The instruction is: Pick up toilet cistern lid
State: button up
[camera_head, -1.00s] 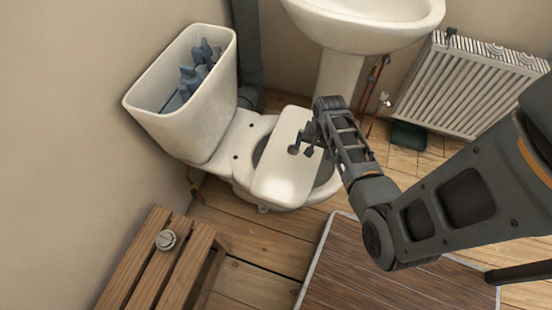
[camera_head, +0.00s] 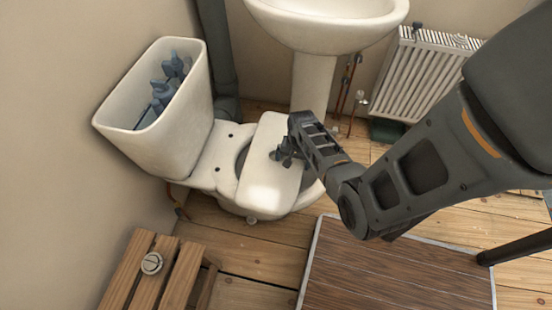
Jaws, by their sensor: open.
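The cistern lid (camera_head: 268,172) is a flat white slab with rounded corners. It lies across the toilet bowl (camera_head: 307,194), and part of the bowl opening shows to its left. The cistern (camera_head: 182,122) stands open at the left, with blue-grey fittings (camera_head: 168,79) inside. My gripper (camera_head: 284,158) is open over the right part of the lid, close to its surface. I cannot tell whether the fingers touch the lid. My gripper's body hides the lid's right edge there.
A washbasin (camera_head: 325,22) on a pedestal stands behind the toilet. A radiator (camera_head: 428,75) is at the back right. A wooden slatted stool (camera_head: 160,272) at the lower left holds a round push button (camera_head: 152,263). A brown board (camera_head: 390,272) fills the lower middle.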

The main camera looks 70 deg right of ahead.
jog(key=c, duration=1.8)
jog(key=shift+d+r, duration=0.15)
jog(key=shift+r, duration=0.05)
